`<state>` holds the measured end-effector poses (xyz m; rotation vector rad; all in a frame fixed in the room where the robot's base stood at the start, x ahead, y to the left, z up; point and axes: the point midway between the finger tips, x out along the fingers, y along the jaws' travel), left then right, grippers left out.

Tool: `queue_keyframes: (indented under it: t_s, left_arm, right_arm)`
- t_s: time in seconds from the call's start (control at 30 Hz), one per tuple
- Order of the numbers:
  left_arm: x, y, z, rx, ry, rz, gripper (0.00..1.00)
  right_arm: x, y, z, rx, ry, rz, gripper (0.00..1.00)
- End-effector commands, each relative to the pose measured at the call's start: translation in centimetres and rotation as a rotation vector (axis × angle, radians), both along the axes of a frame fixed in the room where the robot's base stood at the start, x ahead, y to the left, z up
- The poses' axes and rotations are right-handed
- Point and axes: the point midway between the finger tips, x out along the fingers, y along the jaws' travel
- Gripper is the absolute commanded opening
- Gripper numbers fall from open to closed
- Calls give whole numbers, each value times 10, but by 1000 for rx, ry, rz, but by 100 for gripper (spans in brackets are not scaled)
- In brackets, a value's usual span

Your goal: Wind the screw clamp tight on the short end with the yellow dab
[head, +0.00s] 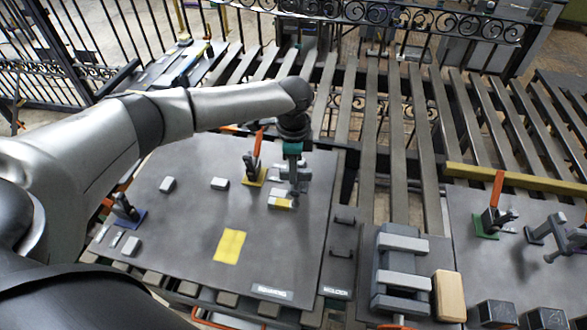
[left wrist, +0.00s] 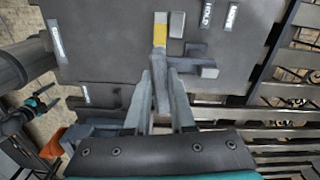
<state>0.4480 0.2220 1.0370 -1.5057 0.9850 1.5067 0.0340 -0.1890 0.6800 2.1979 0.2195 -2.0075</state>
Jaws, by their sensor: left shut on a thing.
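The short end with the yellow dab (head: 284,203) lies on the dark plate, beside another short grey piece. The dab also shows in the left wrist view (left wrist: 160,36), ahead of the fingertips. A grey screw clamp (head: 300,174) stands at that end; its body shows in the left wrist view (left wrist: 204,69). My left gripper (head: 294,166) reaches down over the clamp. Its fingers (left wrist: 164,92) are shut on a grey bar of the clamp. How tightly the clamp bears on the short end cannot be told. My right gripper is in neither view.
A toggle clamp with an orange handle (head: 257,148) stands close left of my gripper on a yellow patch. A yellow square (head: 229,246) and several small grey blocks lie on the plate. A grey fixture (head: 400,270) and wooden block (head: 449,295) stand right.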

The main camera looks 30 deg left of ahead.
Motion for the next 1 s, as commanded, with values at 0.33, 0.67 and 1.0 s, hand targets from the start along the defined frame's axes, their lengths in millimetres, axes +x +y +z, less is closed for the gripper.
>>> queue_keyframes:
  t_s: [0.33, 0.67, 1.0]
  left_arm:
    - [1, 0, 1, -2, 2, -183, 0]
    - [2, 0, 1, -3, 1, -490, 0]
    - [5, -1, 1, -4, 0, -814, 0]
  right_arm:
    - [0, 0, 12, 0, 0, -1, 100]
    - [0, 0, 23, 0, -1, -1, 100]
    - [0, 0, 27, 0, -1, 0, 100]
